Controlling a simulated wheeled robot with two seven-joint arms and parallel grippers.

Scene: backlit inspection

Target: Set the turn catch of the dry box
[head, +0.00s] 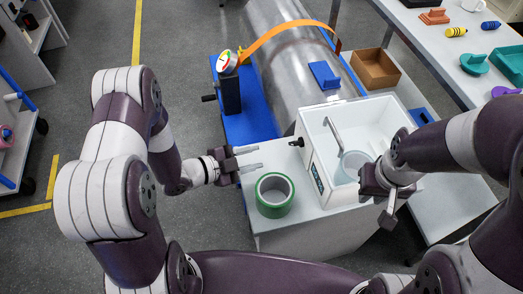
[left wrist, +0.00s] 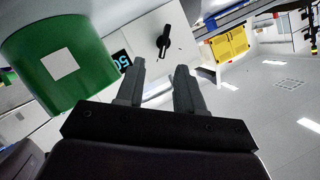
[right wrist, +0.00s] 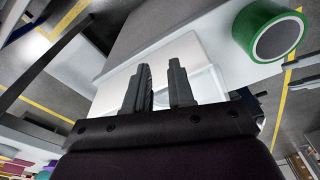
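The dry box (head: 309,123) is a white open-topped box on the white cabinet, with a clear round vessel (head: 352,166) inside. Its turn catch, a black lever, (head: 297,142) is on the box's left face; the left wrist view shows the black catch (left wrist: 165,41) on a white face beside a small display (left wrist: 122,60). My left gripper (head: 260,158) is open and empty, left of the box and apart from the catch. My right gripper (head: 387,215) is near the box's front right corner; its fingers (right wrist: 160,85) are apart with nothing visible between them.
A green tape roll (head: 274,195) stands on the cabinet in front of the left gripper. A blue bench (head: 250,127) with a dial gauge (head: 227,62) is behind. An orange strip (head: 285,32) arches over a metal cylinder. A brown tray (head: 375,69) is behind the box.

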